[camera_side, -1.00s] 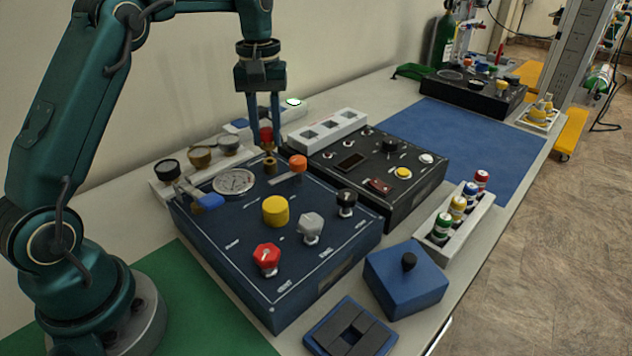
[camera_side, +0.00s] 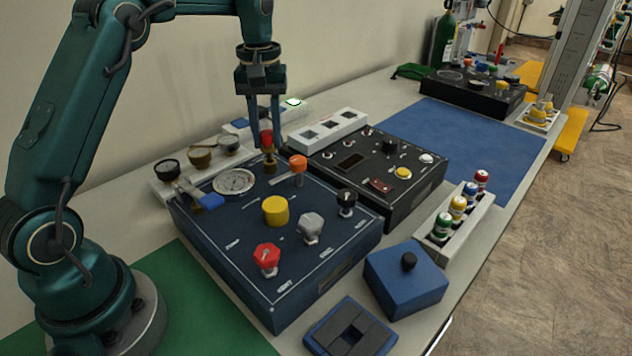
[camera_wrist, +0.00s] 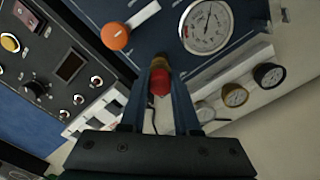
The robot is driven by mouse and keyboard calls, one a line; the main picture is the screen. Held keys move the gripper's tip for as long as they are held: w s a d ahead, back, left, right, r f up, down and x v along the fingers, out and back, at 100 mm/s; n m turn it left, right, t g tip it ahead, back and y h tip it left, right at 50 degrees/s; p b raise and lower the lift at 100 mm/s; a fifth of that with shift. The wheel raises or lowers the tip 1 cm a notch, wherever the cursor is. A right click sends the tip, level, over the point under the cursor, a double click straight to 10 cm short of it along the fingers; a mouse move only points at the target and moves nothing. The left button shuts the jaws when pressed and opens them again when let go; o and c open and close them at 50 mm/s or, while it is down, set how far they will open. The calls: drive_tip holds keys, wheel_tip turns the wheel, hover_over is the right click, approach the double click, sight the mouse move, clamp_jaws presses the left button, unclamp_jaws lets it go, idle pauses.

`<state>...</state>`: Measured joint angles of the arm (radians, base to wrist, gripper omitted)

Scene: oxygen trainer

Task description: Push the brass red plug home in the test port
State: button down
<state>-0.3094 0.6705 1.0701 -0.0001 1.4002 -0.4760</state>
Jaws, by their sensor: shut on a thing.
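My gripper (camera_side: 265,143) points down over the back corner of the dark blue panel box (camera_side: 225,255). It is shut on the brass red plug (camera_side: 267,137), with a finger on each side of the red part. In the wrist view the red end of the plug (camera_wrist: 159,82) shows between my two fingers, with brass beyond it. The brass test port (camera_side: 269,168) stands on the panel directly below the plug. The plug's lower end meets or is very close to the port. I cannot tell how deep it sits.
An orange-knobbed lever (camera_side: 298,163) stands close to the right of the port, and a round gauge (camera_side: 234,182) lies to its left. A yellow knob (camera_side: 275,211) is in front. A white switch block (camera_side: 328,131) and a black panel box (camera_side: 385,165) are behind right.

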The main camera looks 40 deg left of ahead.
drive_tip(key=shift+f, duration=1.35)
drive_tip(key=c, duration=0.6)
unclamp_jaws()
drive_tip(key=shift+o, duration=0.2)
drive_tip(key=shift+r, duration=2.65)
